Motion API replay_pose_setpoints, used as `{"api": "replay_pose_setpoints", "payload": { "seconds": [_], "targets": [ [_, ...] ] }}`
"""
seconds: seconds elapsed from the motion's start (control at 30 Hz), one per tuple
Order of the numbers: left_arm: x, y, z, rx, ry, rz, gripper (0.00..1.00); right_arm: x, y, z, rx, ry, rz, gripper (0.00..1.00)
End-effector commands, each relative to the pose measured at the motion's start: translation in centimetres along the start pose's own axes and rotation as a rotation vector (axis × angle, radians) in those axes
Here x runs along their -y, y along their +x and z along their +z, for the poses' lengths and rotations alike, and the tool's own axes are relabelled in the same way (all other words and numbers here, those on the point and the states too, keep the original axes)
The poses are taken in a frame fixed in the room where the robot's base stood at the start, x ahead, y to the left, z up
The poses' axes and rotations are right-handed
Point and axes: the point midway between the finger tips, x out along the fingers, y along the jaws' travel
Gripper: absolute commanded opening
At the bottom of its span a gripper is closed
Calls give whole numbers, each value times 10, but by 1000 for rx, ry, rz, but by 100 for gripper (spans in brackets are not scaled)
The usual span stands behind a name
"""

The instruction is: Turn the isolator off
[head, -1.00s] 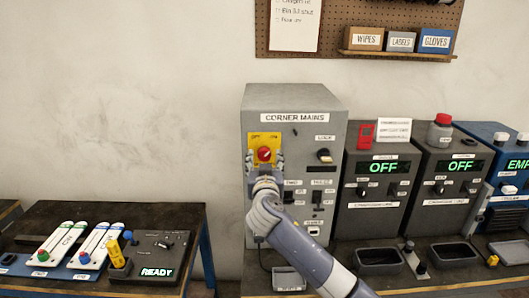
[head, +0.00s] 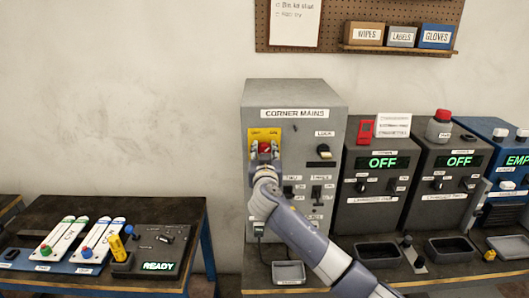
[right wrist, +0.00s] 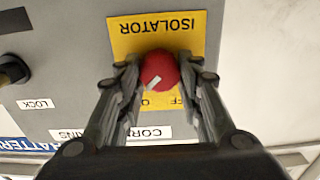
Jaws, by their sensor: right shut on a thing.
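The isolator is a red round knob (head: 265,147) on a yellow plate (head: 265,133) on the front of the grey "CORNER MAINS" cabinet (head: 330,100). My right gripper (head: 264,155) reaches up to it from below, with a finger on each side. In the right wrist view the fingers of the right gripper (right wrist: 160,76) are shut on the red knob (right wrist: 159,70). The knob's white mark is slanted there. The yellow plate (right wrist: 190,28) reads "ISOLATOR" upside down, and its lower lettering is mostly hidden by the knob and fingers. My left gripper is not in view.
A "LOCK" knob (head: 324,151) and small switches (head: 316,192) sit on the same cabinet. Two grey units (head: 383,162) showing "OFF" stand to the right. A left table holds a "READY" panel (head: 159,266). The wall above the left table is clear.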

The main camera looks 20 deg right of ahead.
Motion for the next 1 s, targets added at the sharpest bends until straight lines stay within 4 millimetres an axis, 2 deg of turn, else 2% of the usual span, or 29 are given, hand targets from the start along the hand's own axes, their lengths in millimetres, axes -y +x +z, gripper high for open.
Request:
{"api": "replay_pose_setpoints", "payload": {
  "seconds": [0.27, 0.47, 1.0],
  "targets": [
    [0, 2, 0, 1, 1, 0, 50, 0, 0, 0, 0, -34, 0, 10],
    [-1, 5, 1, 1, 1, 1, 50, 1, 0, 1, 0, -137, 0, 10],
    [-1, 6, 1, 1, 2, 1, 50, 3, 0, 1, 1, -631, 0, 10]
  ]
}}
